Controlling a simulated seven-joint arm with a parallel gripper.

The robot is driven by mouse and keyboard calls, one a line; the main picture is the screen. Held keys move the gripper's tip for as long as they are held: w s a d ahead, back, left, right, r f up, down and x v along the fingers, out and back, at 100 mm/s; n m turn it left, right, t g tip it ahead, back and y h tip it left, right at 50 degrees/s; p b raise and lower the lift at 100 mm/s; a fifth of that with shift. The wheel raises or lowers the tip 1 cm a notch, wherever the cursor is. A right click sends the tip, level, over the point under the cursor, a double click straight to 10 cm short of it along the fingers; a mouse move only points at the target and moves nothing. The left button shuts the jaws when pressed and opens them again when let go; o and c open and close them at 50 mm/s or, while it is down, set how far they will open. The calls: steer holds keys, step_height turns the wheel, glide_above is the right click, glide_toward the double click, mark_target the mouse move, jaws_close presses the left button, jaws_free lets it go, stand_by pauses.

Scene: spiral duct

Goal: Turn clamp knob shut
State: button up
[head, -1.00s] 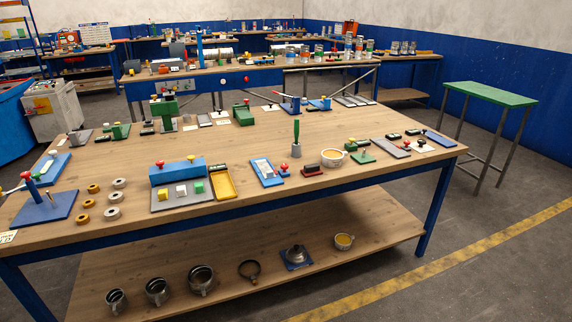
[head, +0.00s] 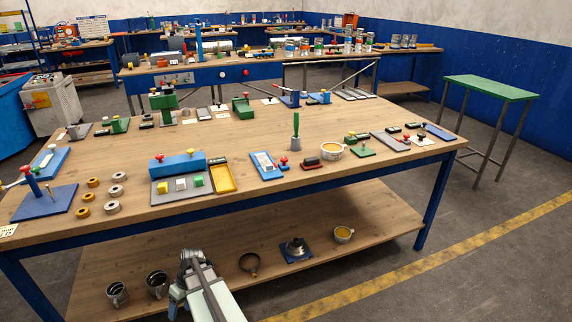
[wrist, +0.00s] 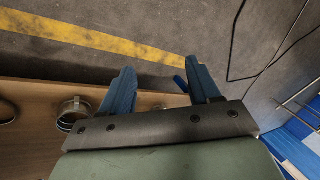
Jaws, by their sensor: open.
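A dark round band clamp (head: 249,262) lies on the lower wooden shelf in the head view. I cannot make out a knob on it. Open metal duct collars (head: 157,284) stand to its left. A blue plate with a grey domed fitting (head: 296,250) is to its right. My gripper (wrist: 159,68) is open in the wrist view, its two blue fingers apart with no object held. A small blue rod (wrist: 181,84) shows between the fingers, and I cannot tell what it belongs to. A metal collar (wrist: 72,110) stands left of the fingers.
The lower shelf (head: 380,215) is bare toward its right end. The tabletop (head: 250,130) above it holds many small fixtures, and its front edge overhangs the shelf. A yellow floor stripe (wrist: 90,38) runs across open floor. Dark cables (wrist: 236,50) hang at right in the wrist view.

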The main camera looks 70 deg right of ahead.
steer(key=w+d+r+t, duration=0.1)
steer(key=d+r+t, duration=0.2)
steer(key=d+r, duration=0.9)
step_height(320, 180, up, 30)
steer(key=n+h, duration=0.2)
steer(key=h, duration=0.2)
glide_above(285, 158)
steer(key=s, duration=0.6)
steer(key=x, duration=1.3)
steer(key=shift+f, duration=0.1)
steer(key=shift+c, duration=0.4)
steer(key=c, duration=1)
steer(key=shift+o, duration=0.2)
